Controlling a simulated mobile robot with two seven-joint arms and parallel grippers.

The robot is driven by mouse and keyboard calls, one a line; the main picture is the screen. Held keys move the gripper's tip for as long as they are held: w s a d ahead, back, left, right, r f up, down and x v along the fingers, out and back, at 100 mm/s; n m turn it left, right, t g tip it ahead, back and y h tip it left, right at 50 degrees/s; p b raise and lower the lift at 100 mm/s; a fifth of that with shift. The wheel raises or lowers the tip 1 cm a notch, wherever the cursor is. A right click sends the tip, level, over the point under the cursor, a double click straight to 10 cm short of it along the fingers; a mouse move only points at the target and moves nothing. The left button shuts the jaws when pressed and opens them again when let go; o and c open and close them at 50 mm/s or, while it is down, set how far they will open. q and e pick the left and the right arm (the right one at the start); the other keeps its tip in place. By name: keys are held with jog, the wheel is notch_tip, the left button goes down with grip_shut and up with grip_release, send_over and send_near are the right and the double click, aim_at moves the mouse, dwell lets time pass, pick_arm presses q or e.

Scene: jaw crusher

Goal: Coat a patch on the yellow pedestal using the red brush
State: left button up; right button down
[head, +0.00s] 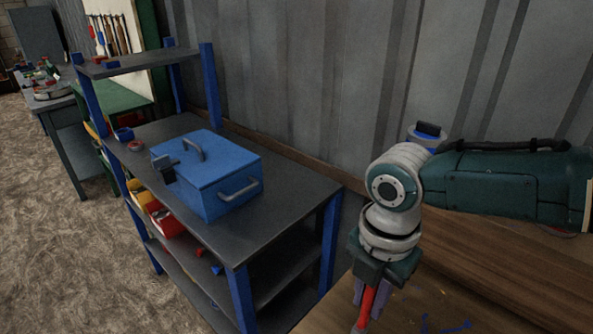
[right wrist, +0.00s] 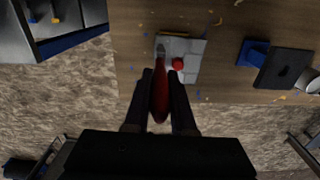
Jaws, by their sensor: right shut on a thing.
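My right gripper (head: 370,289) is shut on the red brush (head: 366,308) and points down over the wooden table at the lower right of the head view. In the right wrist view, the red handle (right wrist: 160,97) sits between the two dark fingers, with its grey end pointing away from the gripper. That end overlaps the left part of a pale grey tiled plate (right wrist: 193,47); I cannot tell whether it touches. A red round spot (right wrist: 178,64) is on the plate. No yellow pedestal can be made out. My left gripper is out of view.
The wooden table (head: 480,215) carries scattered blue and yellow bits. A blue piece (right wrist: 252,53) and a dark panel (right wrist: 283,70) are right of the plate. A dark shelf unit with a blue toolbox (head: 215,185) stands left, against a corrugated wall.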

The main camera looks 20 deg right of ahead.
jog(key=shift+f+b, duration=0.45)
jog(key=shift+f, duration=0.1)
jog(key=shift+s+a+r+p, duration=0.15)
jog(key=shift+a+p, duration=0.1)
jog(key=shift+a, duration=0.15)
jog(key=shift+s+a+r+p, duration=0.1)
jog(key=shift+a+p, duration=0.15)
jog(key=shift+a, duration=0.1)
jog(key=shift+d+f, duration=0.1)
jog(key=shift+f, duration=0.1)
jog(key=shift+w+d+b, duration=0.25)
jog(key=shift+d+b, duration=0.25)
jog(key=shift+d, duration=0.2)
dwell(0.7)
